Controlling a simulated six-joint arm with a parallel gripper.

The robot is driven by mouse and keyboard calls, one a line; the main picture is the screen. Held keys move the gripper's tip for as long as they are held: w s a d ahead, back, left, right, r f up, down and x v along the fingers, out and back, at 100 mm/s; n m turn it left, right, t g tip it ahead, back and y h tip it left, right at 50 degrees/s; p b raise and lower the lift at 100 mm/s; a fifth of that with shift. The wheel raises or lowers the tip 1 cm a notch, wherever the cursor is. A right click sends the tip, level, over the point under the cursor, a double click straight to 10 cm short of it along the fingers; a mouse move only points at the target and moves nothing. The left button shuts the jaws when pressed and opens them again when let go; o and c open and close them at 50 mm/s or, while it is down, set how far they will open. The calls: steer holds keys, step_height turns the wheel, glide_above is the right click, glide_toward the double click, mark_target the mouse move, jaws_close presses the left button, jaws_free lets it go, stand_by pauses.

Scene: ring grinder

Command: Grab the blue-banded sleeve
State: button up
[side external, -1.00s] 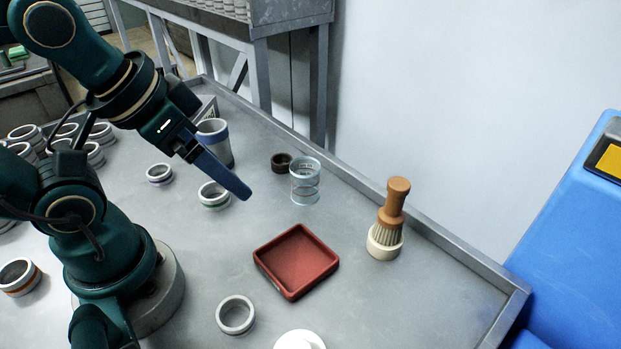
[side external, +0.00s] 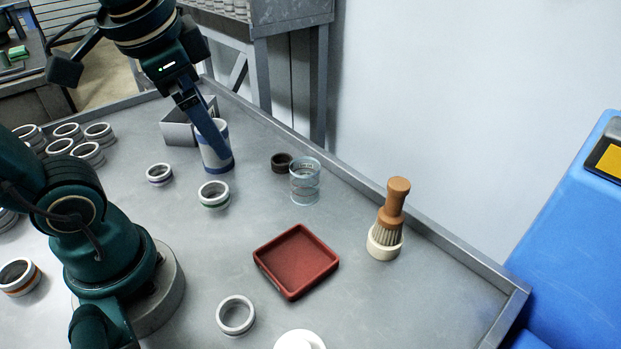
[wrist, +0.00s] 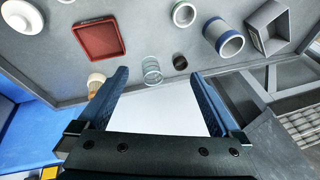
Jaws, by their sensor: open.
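The blue-banded sleeve (side external: 210,157) is a pale grey, upright hollow cylinder with blue bands near its ends. It stands on the metal table at the back, beside a grey open box. In the wrist view the sleeve (wrist: 223,40) is at the upper right, beyond the right fingertip and not between the fingers. My gripper (side external: 221,150) is open, its blue fingers pointing down and overlapping the sleeve in the side view. In the wrist view my gripper (wrist: 160,74) shows nothing held between its fingers. Whether a finger touches the sleeve cannot be told.
The grey box (side external: 178,133) adjoins the sleeve. A green-banded ring (side external: 214,195), a purple-banded ring (side external: 159,175), a dark ring (side external: 281,163) and a clear cylinder (side external: 305,182) stand nearby. A red tray (side external: 297,262) and a brush (side external: 388,222) are further forward. Several rings cluster at left.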

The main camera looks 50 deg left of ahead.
steer(key=w+a+m+g+y, duration=0.4)
steer(key=a+m, duration=0.1)
steer(key=a, duration=0.4)
steer(key=m+g+y, duration=0.5)
steer(key=m+y, duration=0.1)
steer(key=y, duration=0.1)
glide_above(207, 151)
steer(key=w, duration=0.3)
step_height(207, 151, down, 19)
steer(key=shift+w+a+r, duration=0.1)
steer(key=shift+a, duration=0.05)
steer(key=shift+x, duration=2.5)
steer(key=c, duration=1.2)
steer(key=shift+c, duration=0.2)
